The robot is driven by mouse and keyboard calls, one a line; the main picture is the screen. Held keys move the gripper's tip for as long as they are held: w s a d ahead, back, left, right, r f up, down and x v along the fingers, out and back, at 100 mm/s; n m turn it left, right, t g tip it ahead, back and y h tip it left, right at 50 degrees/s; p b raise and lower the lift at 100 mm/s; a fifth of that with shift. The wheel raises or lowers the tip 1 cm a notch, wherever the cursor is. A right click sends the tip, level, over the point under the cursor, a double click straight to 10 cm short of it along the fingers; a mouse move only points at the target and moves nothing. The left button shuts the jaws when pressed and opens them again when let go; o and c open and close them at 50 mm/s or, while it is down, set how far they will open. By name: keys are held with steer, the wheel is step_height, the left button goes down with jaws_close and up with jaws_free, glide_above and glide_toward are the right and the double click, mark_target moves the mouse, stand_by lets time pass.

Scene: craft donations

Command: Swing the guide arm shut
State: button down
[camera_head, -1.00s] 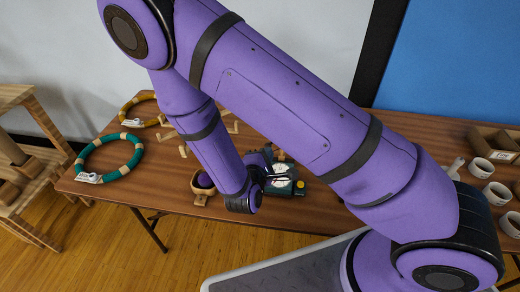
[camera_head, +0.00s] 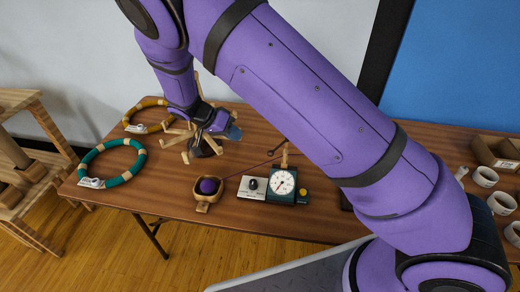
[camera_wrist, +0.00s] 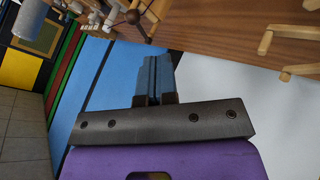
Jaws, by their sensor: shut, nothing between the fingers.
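A thin dark rod (camera_head: 277,150), which may be the guide arm, shows at the back of the table near a small upright wooden post (camera_head: 285,156). A dark ball with thin rods (camera_wrist: 132,17) shows in the wrist view; I cannot tell for certain whether it is the same part. A teal box with a white dial (camera_head: 282,186) stands in front of the post. My gripper (camera_head: 234,132) is shut and empty, to the left of the rod and apart from it, beside a wooden pegged frame (camera_head: 184,140). Its shut fingers (camera_wrist: 154,75) also show in the wrist view.
A purple ball sits in a wooden bowl (camera_head: 204,195), with a thin strand running right. A white plate with a dark knob (camera_head: 251,187) lies beside the dial box. Green (camera_head: 139,168) and mustard hoops lie left. Several white cups (camera_head: 486,177) stand right.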

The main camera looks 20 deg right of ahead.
mark_target(279, 147)
steer(key=s+d+f+y, duration=0.1)
steer(key=s+d+f, duration=0.1)
steer(key=d+f, duration=0.4)
steer(key=shift+s+d+f+m, duration=0.2)
steer(key=shift+d+m, duration=0.2)
steer(key=shift+d, duration=0.4)
steer(key=shift+s+d+n+t, duration=0.45)
steer(key=shift+s+d+n, duration=0.15)
steer(key=shift+s, duration=0.25)
steer(key=shift+s+d+n+t, duration=0.5)
steer(key=shift+s+n, duration=0.15)
steer(key=shift+s, duration=0.25)
steer(key=shift+s+d+n+t, duration=0.45)
steer(key=shift+s+d+n, duration=0.15)
steer(key=shift+s, duration=0.35)
